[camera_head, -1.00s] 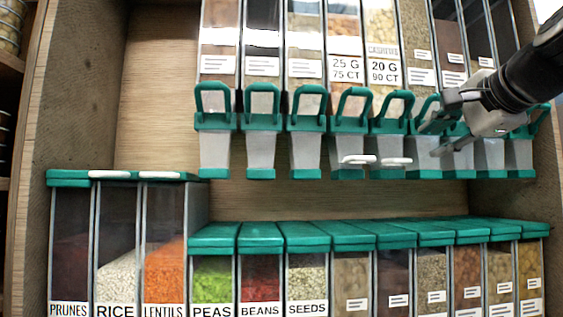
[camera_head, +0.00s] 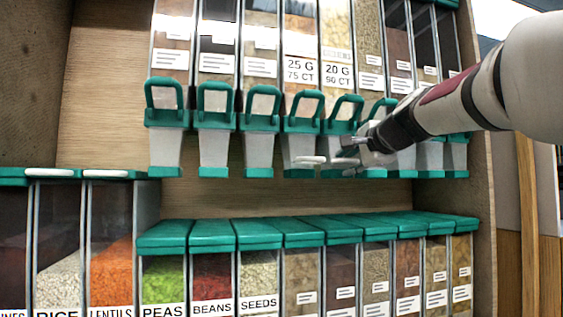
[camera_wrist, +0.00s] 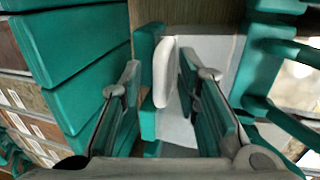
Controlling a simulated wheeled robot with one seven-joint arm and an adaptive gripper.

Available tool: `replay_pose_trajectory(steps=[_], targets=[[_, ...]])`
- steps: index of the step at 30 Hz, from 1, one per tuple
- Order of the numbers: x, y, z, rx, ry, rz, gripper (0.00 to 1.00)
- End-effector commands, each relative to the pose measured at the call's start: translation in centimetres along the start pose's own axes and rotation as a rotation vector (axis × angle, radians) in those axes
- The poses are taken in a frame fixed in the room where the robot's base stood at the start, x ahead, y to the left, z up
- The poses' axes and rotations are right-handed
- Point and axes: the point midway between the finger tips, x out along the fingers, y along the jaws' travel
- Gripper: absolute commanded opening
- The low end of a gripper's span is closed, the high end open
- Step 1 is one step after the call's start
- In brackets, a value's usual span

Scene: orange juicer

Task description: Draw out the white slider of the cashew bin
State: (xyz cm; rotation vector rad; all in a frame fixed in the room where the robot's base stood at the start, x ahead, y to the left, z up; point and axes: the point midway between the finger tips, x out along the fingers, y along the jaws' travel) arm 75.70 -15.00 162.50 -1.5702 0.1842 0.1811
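The cashew bin (camera_head: 336,50), with a "20 G 90 CT" label, hangs in the upper row; its name label is small and hard to read. Its white slider (camera_head: 343,163) juts out low on the dispenser, below the green handle, partly covered by my gripper (camera_head: 354,149). In the wrist view, a white slider (camera_wrist: 162,72) stands between the two fingertips of my gripper (camera_wrist: 160,68). The fingers are apart, one on each side, with a gap visible to the slider on both sides. My gripper is open and holds nothing.
A second white slider (camera_head: 310,160) is close by on the left, under the "25 G 75 CT" bin. Green handles (camera_head: 304,112) stick out along the upper row. Green-lidded lower bins (camera_head: 260,236) stand below, with an open gap between the rows.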

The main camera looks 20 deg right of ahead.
Motion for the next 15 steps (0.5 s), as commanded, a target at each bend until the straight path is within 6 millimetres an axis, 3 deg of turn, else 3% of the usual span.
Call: replay_pose_trajectory(steps=[9,13,15], targets=[[0.27,0.03,0.00,0.000,0.000,0.000,0.30],[0.26,0.05,-0.01,-0.001,0.000,0.001,0.00],[0.28,0.10,-0.01,-0.001,0.000,0.002,0.00]])
